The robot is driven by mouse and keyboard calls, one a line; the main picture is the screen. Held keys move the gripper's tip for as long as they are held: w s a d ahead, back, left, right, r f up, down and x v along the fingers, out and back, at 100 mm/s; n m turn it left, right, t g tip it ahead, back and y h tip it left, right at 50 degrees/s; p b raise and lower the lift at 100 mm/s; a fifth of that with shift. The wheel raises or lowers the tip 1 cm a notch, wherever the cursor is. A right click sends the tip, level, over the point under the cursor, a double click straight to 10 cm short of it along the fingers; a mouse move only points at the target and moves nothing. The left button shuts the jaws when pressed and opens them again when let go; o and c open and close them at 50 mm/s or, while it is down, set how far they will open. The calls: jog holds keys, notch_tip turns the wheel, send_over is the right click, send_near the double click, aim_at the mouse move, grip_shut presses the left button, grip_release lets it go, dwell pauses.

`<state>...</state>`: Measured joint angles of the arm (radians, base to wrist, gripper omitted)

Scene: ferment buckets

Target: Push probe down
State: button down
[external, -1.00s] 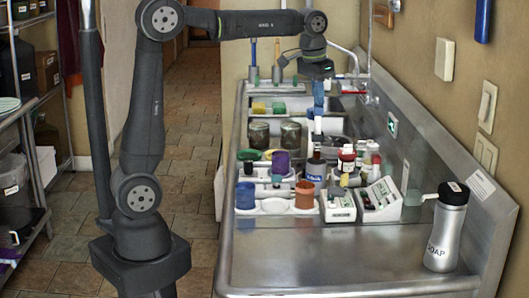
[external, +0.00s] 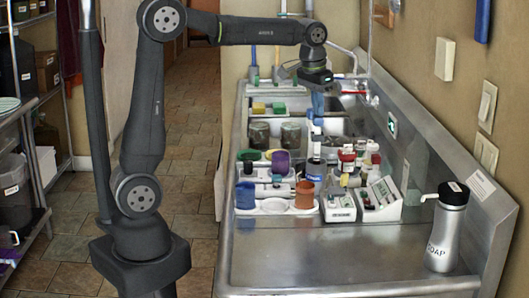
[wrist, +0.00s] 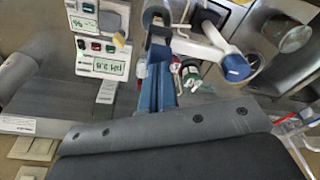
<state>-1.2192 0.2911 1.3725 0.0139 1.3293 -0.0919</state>
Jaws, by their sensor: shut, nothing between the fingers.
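My gripper (external: 317,112) has blue fingers that point down, shut and empty, above the cluster of bottles and meters at the sink. In the wrist view its fingers (wrist: 158,88) are together, with a dark piece and a ring-shaped top just past the tips. I cannot tell whether the tips touch anything. A white cap or rod (external: 316,131) is just under the fingers in the external view. Two white meters, one (external: 340,205) and another (external: 382,200), stand in front; a pH readout (wrist: 108,66) shows in the wrist view. I cannot clearly pick out the probe.
A blue-labelled bottle (external: 315,177), red-labelled bottles (external: 347,158) and a purple cup (external: 281,163) crowd the area below. A blue cup (external: 245,195) and brown cup (external: 305,195) stand in front. A soap bottle (external: 446,235) is at right; the front counter (external: 320,260) is clear.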

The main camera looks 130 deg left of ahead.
jog(key=shift+f, duration=0.85)
jog(key=shift+r, duration=2.55)
jog(key=c, duration=1.3)
grip_release()
jog(key=o, duration=0.4)
jog(key=shift+s+d, duration=0.2)
jog(key=shift+s, duration=0.05)
jog(key=shift+c, duration=0.2)
jog(key=o, duration=0.9)
jog(key=s+d+m, duration=0.1)
jog(key=s+d, duration=0.3)
jog(key=s+d+r+m, duration=0.1)
jog(key=s+d, duration=0.1)
jog(key=shift+d+m+h, duration=0.15)
jog(key=shift+m+h, duration=0.15)
jog(key=shift+h, duration=0.1)
jog(key=shift+o, duration=0.2)
jog(key=s+d+m+h, duration=0.1)
jog(key=s+d+m, duration=0.2)
jog(key=s+d, duration=0.35)
notch_tip(320, 180, down, 11)
jog(key=d, duration=0.2)
jog(key=shift+w+r, duration=0.2)
jog(key=shift+w, duration=0.25)
